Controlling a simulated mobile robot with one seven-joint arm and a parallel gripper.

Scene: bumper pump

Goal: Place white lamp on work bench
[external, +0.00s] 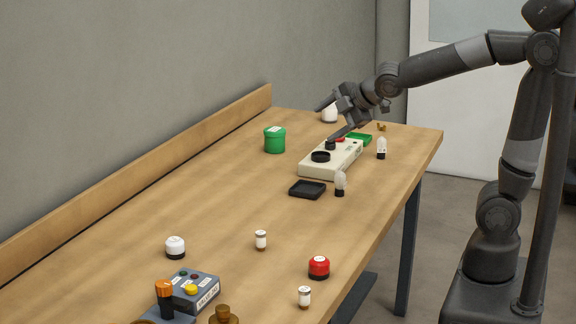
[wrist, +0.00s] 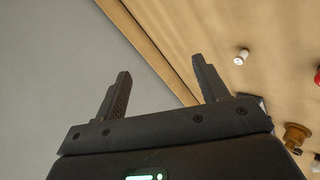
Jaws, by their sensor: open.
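Two white domed things could be the white lamp, and I cannot tell which. One white lamp (external: 175,247) has a dark base and stands upright on the work bench (external: 215,215) at the near left. The other white round thing (external: 329,114) is at the far end, partly behind my gripper. My gripper (external: 331,122) is open above the far part of the bench, with one finger over the cream box. Whether it touches anything there is unclear. In the wrist view my gripper (wrist: 160,88) has its fingers wide apart with nothing between them.
Around the far end are a cream box (external: 318,170), a green jar (external: 275,141), a black tray (external: 307,190) and two clear bulbs (external: 381,148). Nearer are a red button (external: 319,267), small white cylinders (external: 260,240) and a control box (external: 200,292). The bench middle is fairly clear.

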